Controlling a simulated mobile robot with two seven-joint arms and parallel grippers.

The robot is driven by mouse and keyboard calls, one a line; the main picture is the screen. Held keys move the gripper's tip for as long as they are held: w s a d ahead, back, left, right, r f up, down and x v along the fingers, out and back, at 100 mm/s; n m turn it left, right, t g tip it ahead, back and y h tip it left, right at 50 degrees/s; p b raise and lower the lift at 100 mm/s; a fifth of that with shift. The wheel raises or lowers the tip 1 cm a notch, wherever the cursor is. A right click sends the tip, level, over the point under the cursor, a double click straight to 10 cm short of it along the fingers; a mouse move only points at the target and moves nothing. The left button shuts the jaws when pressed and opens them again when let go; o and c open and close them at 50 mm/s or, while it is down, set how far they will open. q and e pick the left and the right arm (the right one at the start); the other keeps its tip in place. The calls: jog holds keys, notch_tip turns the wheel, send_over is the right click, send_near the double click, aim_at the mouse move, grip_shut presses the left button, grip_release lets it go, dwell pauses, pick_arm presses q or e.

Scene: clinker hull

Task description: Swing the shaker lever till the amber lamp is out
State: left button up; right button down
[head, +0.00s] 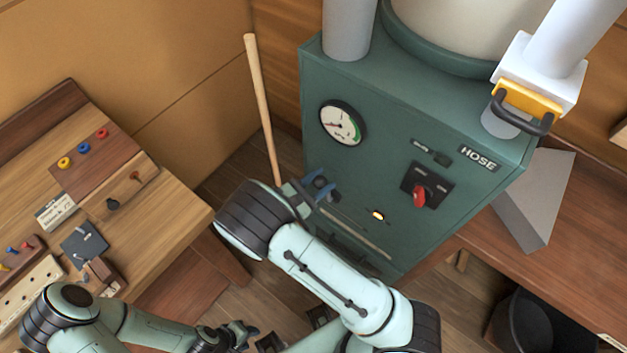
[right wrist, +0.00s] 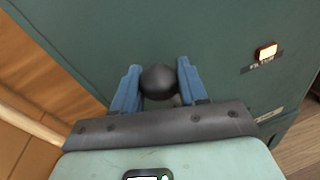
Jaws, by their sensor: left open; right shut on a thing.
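The amber lamp (head: 377,215) glows on the front of the green machine, and it also shows lit in the right wrist view (right wrist: 267,51) above a small label. My right gripper (head: 320,187) is at the machine's front, left of the lamp. In the right wrist view its blue fingers (right wrist: 158,84) are shut on the shaker lever's round black knob (right wrist: 158,80). The rest of the lever is mostly hidden behind the knob and gripper. My left gripper (head: 240,337) is open and empty, low at the bottom of the head view, away from the machine.
The green cabinet (head: 330,85) carries a round gauge (head: 343,123), a red switch (head: 420,196) and a HOSE plate. A wooden pole (head: 261,105) leans left of it. A workbench (head: 150,210) with small parts stands left. A black bin (head: 525,325) is at lower right.

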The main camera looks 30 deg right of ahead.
jog(key=s+m+b, duration=0.1)
jog(key=s, duration=0.1)
jog(key=s+d+m+b, duration=0.1)
jog(key=m, duration=0.1)
jog(key=s+d+f+m+y+b, duration=0.1)
jog(key=s, duration=0.1)
jog(key=shift+s+d+m+t+b, duration=0.1)
jog(key=shift+s+m+t+b, duration=0.2)
jog(key=shift+b, duration=0.1)
pick_arm(q)
jog(key=s+f+b, duration=0.2)
jog(key=s+f, duration=0.1)
jog(key=f, duration=0.4)
pick_arm(e)
jog(key=shift+s+d+f+m, duration=0.2)
jog(key=shift+s+f+m, duration=0.05)
jog(key=shift+s+m, duration=0.25)
jog(key=shift+s+d+f+m, duration=0.2)
jog(key=shift+s+m, duration=0.3)
jog(key=c, duration=0.6)
grip_release()
jog(key=shift+c, duration=0.2)
jog(key=v, duration=1.3)
jog(key=shift+s+r, duration=0.25)
jog(key=shift+s, duration=0.05)
jog(key=shift+a, duration=0.1)
